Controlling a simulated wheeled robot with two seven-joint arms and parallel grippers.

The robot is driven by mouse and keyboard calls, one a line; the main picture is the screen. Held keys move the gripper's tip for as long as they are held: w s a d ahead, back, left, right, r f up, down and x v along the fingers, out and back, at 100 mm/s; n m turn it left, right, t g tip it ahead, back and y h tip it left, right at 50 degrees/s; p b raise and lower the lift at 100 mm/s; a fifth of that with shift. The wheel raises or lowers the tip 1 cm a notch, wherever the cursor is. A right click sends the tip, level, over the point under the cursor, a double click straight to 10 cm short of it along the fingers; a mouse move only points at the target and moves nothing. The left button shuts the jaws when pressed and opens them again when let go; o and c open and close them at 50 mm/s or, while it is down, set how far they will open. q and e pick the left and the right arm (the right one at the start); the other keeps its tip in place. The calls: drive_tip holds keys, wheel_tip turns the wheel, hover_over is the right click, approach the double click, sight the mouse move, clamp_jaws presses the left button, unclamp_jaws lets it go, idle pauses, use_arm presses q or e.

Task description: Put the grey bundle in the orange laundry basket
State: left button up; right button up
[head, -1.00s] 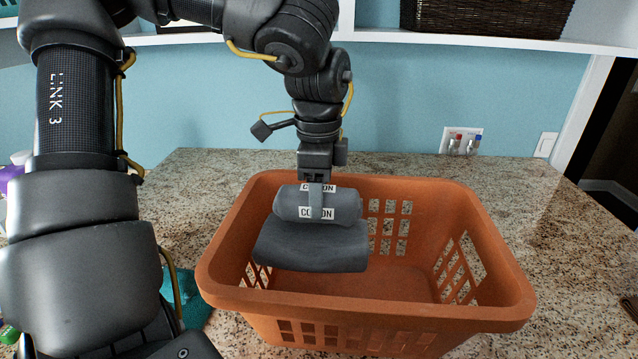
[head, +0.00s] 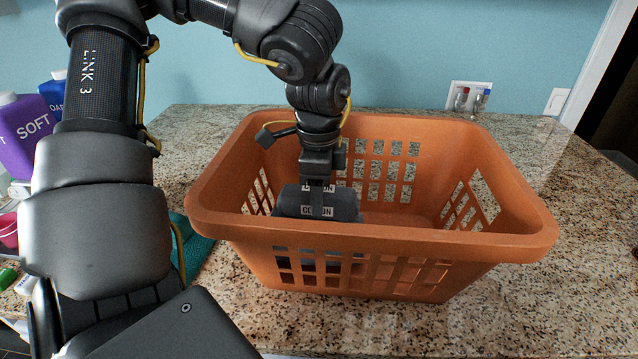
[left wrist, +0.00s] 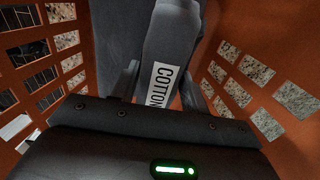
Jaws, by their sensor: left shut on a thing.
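The orange laundry basket (head: 480,240) stands upright on the granite counter. The grey bundle (head: 345,205), with a white "COTTON" label, is down inside the left part of the basket, and its lower part is hidden behind the front wall. My left gripper (head: 318,205) reaches down into the basket and is shut on the bundle. In the left wrist view the bundle (left wrist: 185,40) lies between the fingers, with the basket's slotted walls (left wrist: 225,75) on both sides. I cannot tell whether the bundle touches the basket floor. My right gripper is not in view.
A purple "SOFT" bottle (head: 28,128) and other small items stand at the far left. A teal cloth (head: 195,245) lies by the basket's left side. The counter right of the basket is clear.

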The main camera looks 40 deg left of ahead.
use_arm(q)
drive_tip(key=shift+f, duration=0.4)
drive_tip(key=o, duration=1.5)
drive_tip(key=shift+w+r+b, duration=0.1)
drive_tip(key=shift+r+b, duration=0.2)
drive_tip(key=shift+r, duration=0.25)
wheel_tip(320, 180, up, 10)
drive_tip(key=shift+f+b, duration=0.15)
drive_tip(key=shift+b, duration=0.85)
wheel_tip(320, 180, up, 12)
drive_tip(key=p, duration=1)
